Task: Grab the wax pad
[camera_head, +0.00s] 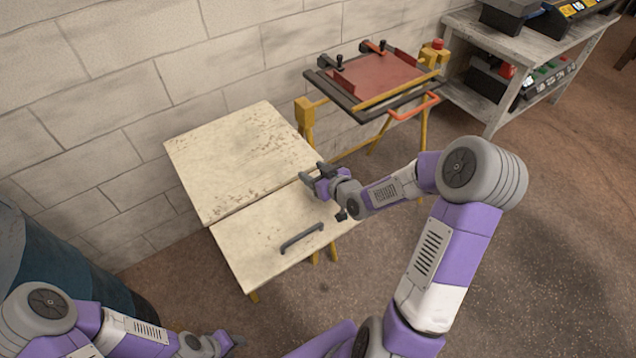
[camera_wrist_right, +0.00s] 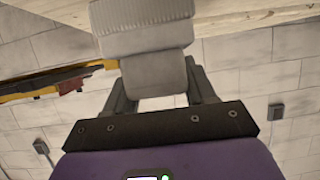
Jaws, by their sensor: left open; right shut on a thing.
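My right gripper (camera_head: 314,180) is at the right edge of the pale wooden bench, near the seam between its two panels. In the right wrist view, its dark fingers (camera_wrist_right: 160,95) are shut on a light grey blocky thing (camera_wrist_right: 158,72) with a ridged, rounded part above it. I cannot tell whether this is the wax pad; no other thing in view is clearly a wax pad. In the head view the fingers are small and what they hold is not clear. My left gripper (camera_head: 234,341) is open and empty, low at the bottom edge, apart from the bench.
The bench has a rear panel (camera_head: 235,150) and a front panel (camera_head: 255,247) with a dark handle (camera_head: 302,237). A yellow-legged stand with a red plate (camera_head: 375,78) is behind on the right. A grey shelf (camera_head: 510,45) is further right. A dark blue drum (camera_head: 70,265) is at left.

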